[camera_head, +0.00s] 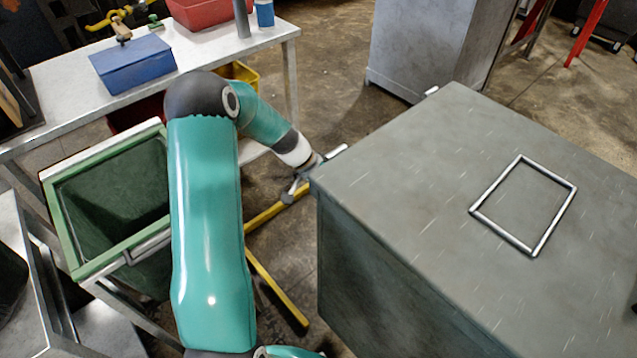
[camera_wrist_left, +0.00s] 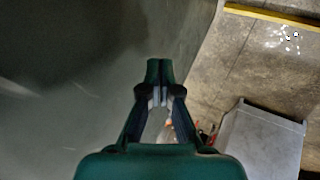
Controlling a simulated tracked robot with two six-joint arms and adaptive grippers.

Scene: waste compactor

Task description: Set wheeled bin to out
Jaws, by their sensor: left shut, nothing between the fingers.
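A green open-topped bin (camera_head: 115,255) stands at the left in the head view, with a metal bar along its near rim. My arm covers its right side, and no wheels show. A large grey metal box (camera_head: 430,190) with a square frame handle (camera_head: 523,205) on top fills the right. My left gripper (camera_head: 303,187) is beside the box's left corner, its tips partly hidden. In the left wrist view my left gripper (camera_wrist_left: 160,72) is shut and empty, in front of a grey surface. Contact with the box cannot be told. My right gripper is not in view.
A metal table (camera_head: 60,85) with a blue box (camera_head: 133,63) and a red container (camera_head: 200,12) stands at the back left. A grey cabinet (camera_head: 415,45) stands behind. Yellow bars or markings (camera_head: 275,290) show low between the bin and the grey box.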

